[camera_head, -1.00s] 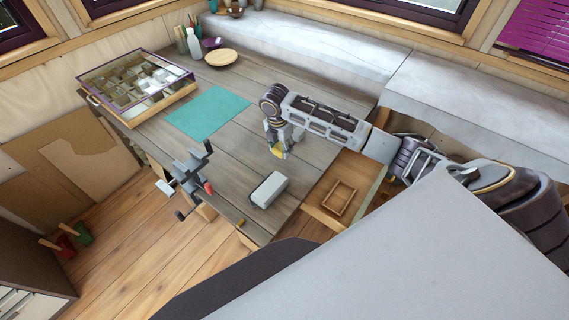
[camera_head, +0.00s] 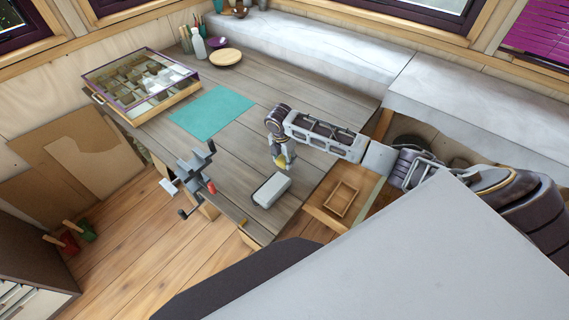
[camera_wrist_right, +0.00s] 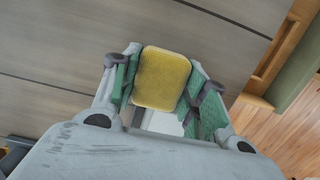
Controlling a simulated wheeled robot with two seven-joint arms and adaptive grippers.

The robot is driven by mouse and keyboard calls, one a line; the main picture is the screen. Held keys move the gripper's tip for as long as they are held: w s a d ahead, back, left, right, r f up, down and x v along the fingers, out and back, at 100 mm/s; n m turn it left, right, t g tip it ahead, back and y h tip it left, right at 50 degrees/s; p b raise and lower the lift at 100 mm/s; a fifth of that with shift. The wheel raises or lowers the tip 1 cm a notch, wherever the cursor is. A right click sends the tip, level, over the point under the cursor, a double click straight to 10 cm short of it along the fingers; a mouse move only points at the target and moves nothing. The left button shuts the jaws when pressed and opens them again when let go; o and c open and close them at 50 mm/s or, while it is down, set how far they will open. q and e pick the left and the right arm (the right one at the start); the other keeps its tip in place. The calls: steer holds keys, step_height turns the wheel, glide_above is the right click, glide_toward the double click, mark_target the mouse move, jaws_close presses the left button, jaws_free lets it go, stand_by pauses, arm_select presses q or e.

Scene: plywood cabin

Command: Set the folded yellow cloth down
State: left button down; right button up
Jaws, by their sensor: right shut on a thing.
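The folded yellow cloth (camera_wrist_right: 162,78) is a small rounded pad between the green-padded fingers of my right gripper (camera_wrist_right: 165,95) in the right wrist view. In the head view only a bit of the cloth (camera_head: 281,160) shows below my right gripper (camera_head: 280,163). The gripper is shut on it and points down over the grey plank workbench (camera_head: 235,160). I cannot tell whether the cloth touches the bench. My left gripper is not in view.
A pale grey block (camera_head: 271,190) lies just in front of my right gripper. A teal mat (camera_head: 212,112) lies behind and to the left, and a vise (camera_head: 195,170) is on the near edge. A glass-topped case (camera_head: 140,82) and a wooden plate (camera_head: 225,57) are farther back. An open wooden tray (camera_head: 343,200) sits at right.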

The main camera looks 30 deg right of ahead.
mark_target(284, 163)
steer(key=shift+f, duration=1.65)
steer(key=o, duration=1)
steer(key=shift+f, duration=0.1)
steer(key=r, duration=0.4)
steer(key=a+r, duration=0.1)
steer(key=r, duration=0.7)
steer(key=shift+s+a+r+b, duration=0.1)
steer(key=shift+s+a+b, duration=0.05)
steer(key=shift+s+b, duration=0.2)
